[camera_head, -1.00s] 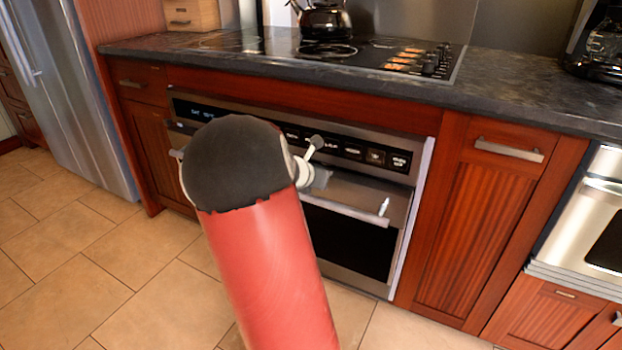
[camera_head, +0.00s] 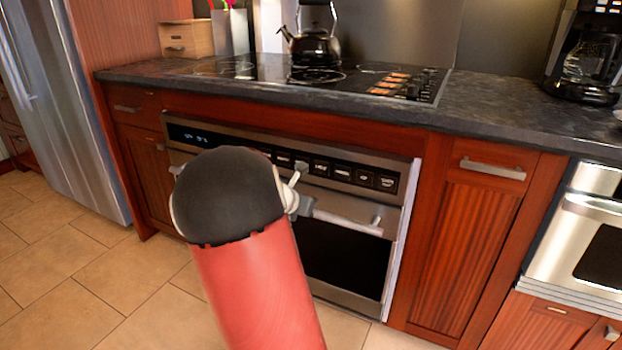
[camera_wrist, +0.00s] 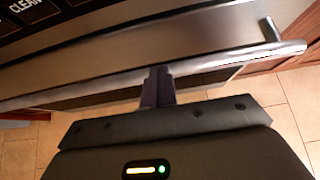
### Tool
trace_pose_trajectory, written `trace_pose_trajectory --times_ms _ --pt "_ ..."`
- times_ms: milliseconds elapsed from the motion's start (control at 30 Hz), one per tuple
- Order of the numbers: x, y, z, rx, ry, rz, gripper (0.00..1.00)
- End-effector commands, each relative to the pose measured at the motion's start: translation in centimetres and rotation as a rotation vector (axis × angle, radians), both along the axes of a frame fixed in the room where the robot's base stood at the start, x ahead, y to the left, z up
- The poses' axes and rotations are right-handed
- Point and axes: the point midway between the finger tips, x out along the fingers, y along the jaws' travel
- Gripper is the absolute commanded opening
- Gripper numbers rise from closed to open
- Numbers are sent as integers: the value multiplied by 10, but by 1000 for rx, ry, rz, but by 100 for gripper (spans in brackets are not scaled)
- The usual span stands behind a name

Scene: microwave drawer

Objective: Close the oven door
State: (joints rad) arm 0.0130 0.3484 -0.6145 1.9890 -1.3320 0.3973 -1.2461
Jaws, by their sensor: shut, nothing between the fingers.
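The oven (camera_head: 390,182) is built in under the cooktop, with a steel door around a dark window (camera_head: 345,258). The door looks upright and about flush with its frame; I cannot tell if a small gap is left. Its bar handle (camera_head: 350,222) runs across the top of the door and also crosses the wrist view (camera_wrist: 225,62). My gripper (camera_wrist: 158,76) is shut and empty, its fingertips at the handle bar; I cannot tell whether they touch it. In the head view my red and black arm hides the left part of the door and most of my gripper.
A dark counter (camera_head: 490,115) with a cooktop and kettle (camera_head: 315,45) runs above the oven. Wooden cabinets (camera_head: 465,240) flank it. A second steel appliance (camera_head: 585,225) stands at the right, a fridge (camera_head: 65,100) at the left. The tiled floor (camera_head: 60,280) is clear.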

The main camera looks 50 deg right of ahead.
Motion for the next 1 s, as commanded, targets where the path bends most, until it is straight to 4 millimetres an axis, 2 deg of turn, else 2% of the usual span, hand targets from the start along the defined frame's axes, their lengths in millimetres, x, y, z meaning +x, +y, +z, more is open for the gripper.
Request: trace_pose_trajectory --times_ms 300,500,633,867,933,1000 --pt "7 -20 60 -1 -6 -3 0" --pt "10 -28 87 -2 -2 -2 0" --pt "11 -30 94 -1 -2 0 0" --pt "11 -30 95 0 -1 1 0" --pt "10 -26 96 12 -19 -8 0" --pt "6 -14 98 54 -77 -40 0"
